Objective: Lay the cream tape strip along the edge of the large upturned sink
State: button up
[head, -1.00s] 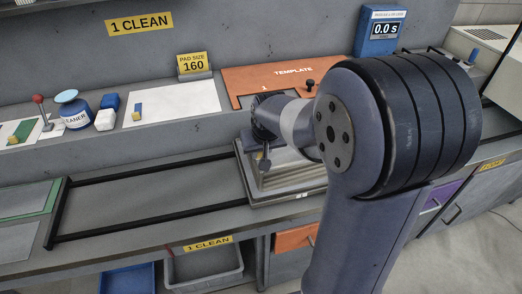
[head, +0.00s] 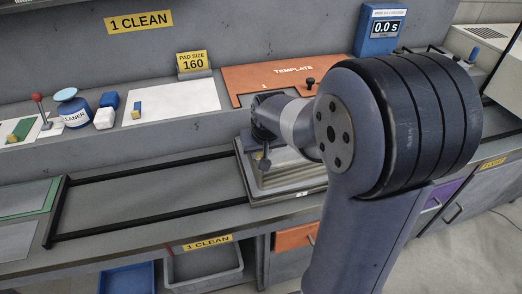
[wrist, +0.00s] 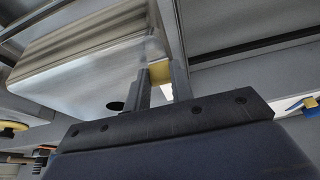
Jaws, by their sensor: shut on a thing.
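The large upturned sink (head: 290,181) lies on the rack, partly hidden behind my arm in the head view. In the wrist view its smooth metal body (wrist: 85,55) fills the upper left. My gripper (wrist: 163,76) is shut on the cream tape strip (wrist: 160,72), of which a short yellowish piece shows between the fingertips. The fingertips are close beside the sink's edge; I cannot tell whether the strip touches it. In the head view my gripper (head: 264,162) points down over the sink's left part, and the strip cannot be made out there.
Black rack rails (head: 150,172) run left of the sink with bare bench between them. A grey bin (head: 205,263) sits below.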

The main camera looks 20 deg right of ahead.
jog(key=o, duration=1.5)
jog(key=shift+c, duration=0.2)
notch_tip(320, 180, up, 7)
jog(key=p, duration=0.5)
jog(key=shift+f, duration=0.15)
dwell(0.9)
jog(key=shift+f+b, duration=2.5)
jog(key=shift+f, duration=0.85)
jog(key=shift+r, duration=0.2)
